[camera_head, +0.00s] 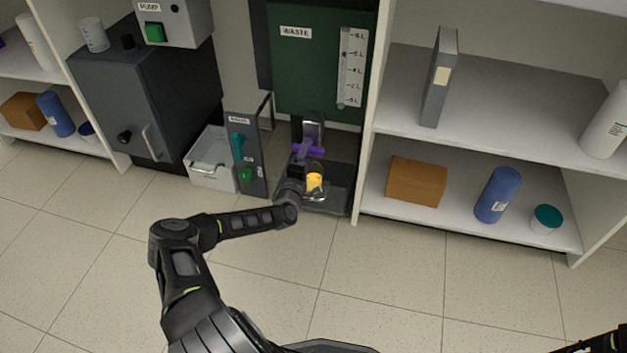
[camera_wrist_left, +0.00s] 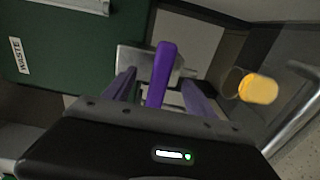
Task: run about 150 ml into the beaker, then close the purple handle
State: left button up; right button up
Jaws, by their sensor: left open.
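The purple handle (camera_head: 308,149) is on a valve below the green waste tank (camera_head: 320,90). In the left wrist view the purple handle (camera_wrist_left: 163,70) lies between the fingers of my left gripper (camera_wrist_left: 158,90), which is open around it. I cannot tell whether a finger touches it. My left gripper (camera_head: 299,165) is at the valve in the head view. The beaker (camera_head: 314,183) stands on the dark tray under the valve and holds yellow liquid. The beaker (camera_wrist_left: 256,88) also shows in the left wrist view; its level cannot be read. My right gripper is not in view.
A panel with a green button (camera_head: 246,174) stands left of the valve, beside a white bin (camera_head: 212,170). The right shelf (camera_head: 480,140) holds a box, bottles and a binder. A metal rail (camera_wrist_left: 295,115) runs near the beaker. The floor in front is clear.

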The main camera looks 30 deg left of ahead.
pick_arm(q)
jog(key=p+v, duration=0.3)
jog(key=v, duration=0.4)
jog(key=shift+s+d, duration=0.15)
jog(key=shift+s, duration=0.25)
dwell(0.3)
